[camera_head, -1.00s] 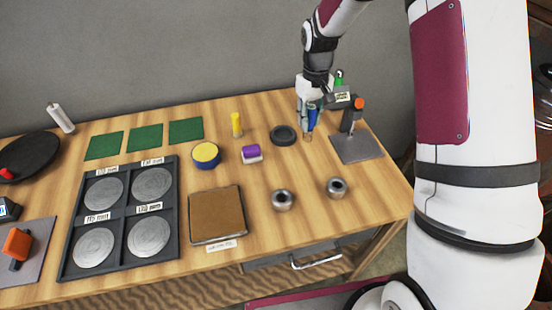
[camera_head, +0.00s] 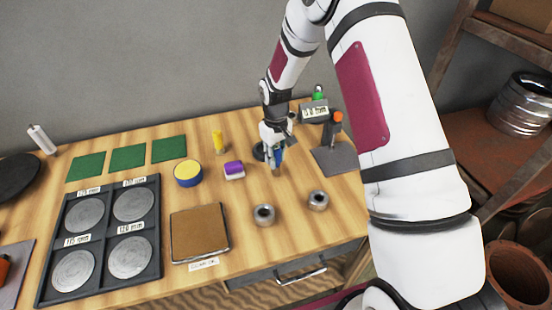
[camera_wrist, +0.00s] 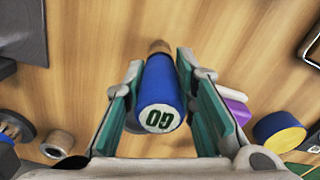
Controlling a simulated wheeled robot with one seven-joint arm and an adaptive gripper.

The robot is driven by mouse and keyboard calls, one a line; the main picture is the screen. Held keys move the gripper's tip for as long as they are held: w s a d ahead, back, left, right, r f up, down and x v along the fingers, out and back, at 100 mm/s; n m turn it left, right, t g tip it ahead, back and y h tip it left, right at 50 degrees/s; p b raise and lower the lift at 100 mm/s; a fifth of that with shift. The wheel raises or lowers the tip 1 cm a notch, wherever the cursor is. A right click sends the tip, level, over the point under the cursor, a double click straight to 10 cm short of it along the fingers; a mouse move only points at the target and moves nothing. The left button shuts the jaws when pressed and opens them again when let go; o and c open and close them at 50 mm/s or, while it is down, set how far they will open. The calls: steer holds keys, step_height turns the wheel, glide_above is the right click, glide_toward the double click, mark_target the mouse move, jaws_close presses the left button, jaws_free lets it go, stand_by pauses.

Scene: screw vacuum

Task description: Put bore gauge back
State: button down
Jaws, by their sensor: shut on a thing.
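My gripper (camera_head: 275,158) is shut on the bore gauge (camera_head: 278,157), a blue-handled plug. In the wrist view the gauge (camera_wrist: 162,95) sits between the green finger pads, its round end marked "GO" facing the camera. A brownish tip shows at its far end. In the head view it is held roughly upright, in front of and right of a black ring (camera_head: 258,152). I cannot tell whether its tip touches the table.
Two metal rings (camera_head: 264,215) (camera_head: 318,200) lie nearer the front edge. A purple block (camera_head: 234,170), a yellow-topped blue tin (camera_head: 188,173) and a yellow cylinder (camera_head: 218,142) stand to the left.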

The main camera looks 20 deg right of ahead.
steer(key=shift+f, duration=0.5)
steer(key=shift+f, duration=0.1)
steer(key=c, duration=1.3)
jaws_free()
